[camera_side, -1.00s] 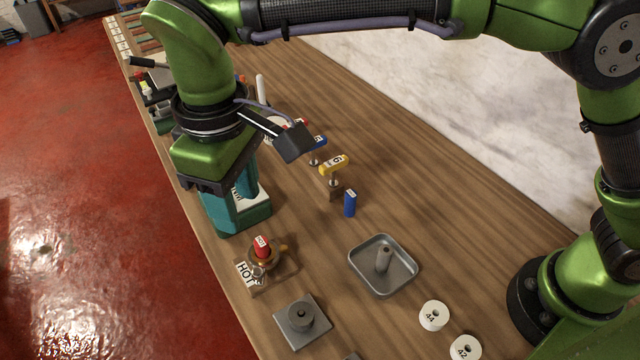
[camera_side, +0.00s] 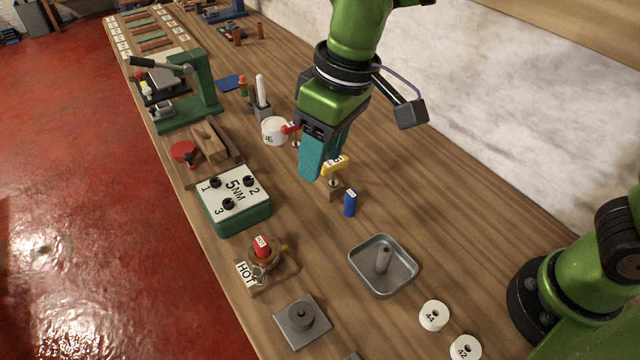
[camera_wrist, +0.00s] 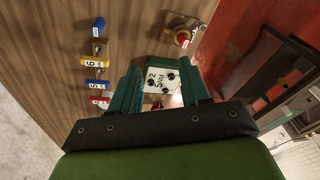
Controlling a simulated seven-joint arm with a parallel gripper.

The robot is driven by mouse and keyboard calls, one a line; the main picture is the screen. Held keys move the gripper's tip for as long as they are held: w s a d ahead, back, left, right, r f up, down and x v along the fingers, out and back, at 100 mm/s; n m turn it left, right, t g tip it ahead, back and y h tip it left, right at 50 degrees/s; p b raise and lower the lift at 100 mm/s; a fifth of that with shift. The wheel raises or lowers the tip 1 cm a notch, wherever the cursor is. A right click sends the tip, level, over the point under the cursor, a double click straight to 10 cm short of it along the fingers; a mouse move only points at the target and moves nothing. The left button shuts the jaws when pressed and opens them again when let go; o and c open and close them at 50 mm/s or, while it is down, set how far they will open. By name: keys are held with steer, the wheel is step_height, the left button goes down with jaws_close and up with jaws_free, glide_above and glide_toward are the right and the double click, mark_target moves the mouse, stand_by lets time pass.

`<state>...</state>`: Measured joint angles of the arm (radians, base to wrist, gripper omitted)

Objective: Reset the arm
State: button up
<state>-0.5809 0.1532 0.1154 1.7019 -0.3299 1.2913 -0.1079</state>
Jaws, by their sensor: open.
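My gripper (camera_side: 322,155) has teal fingers and hangs pointing down above the workbench (camera_side: 440,190), near the row of coloured handles. In the wrist view its two fingers (camera_wrist: 157,92) are spread apart with nothing held between them. The white-topped green box marked 5 NM (camera_side: 236,193) shows beyond the fingers in the wrist view (camera_wrist: 161,82). In the side view the gripper partly hides the handles behind it. A yellow handle (camera_side: 335,165) and a red handle (camera_side: 291,128) show beside the fingers.
A square metal tray (camera_side: 408,268) holds a grey peg. A green press (camera_side: 205,85) stands farther back. The bench's right side is largely bare.

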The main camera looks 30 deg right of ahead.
steer(key=s+d+m+t, duration=0.3)
steer(key=s+d+m, duration=0.1)
steer(key=d, duration=0.8)
steer(key=s+d+r+m+t, duration=0.1)
steer(key=s+d+m+t, duration=0.2)
steer(key=d, duration=0.8)
steer(key=shift+s+d+r+m, duration=0.15)
steer(key=shift+s+d+m, duration=0.25)
steer(key=shift+s+m, duration=0.45)
steer(key=shift+w, duration=0.2)
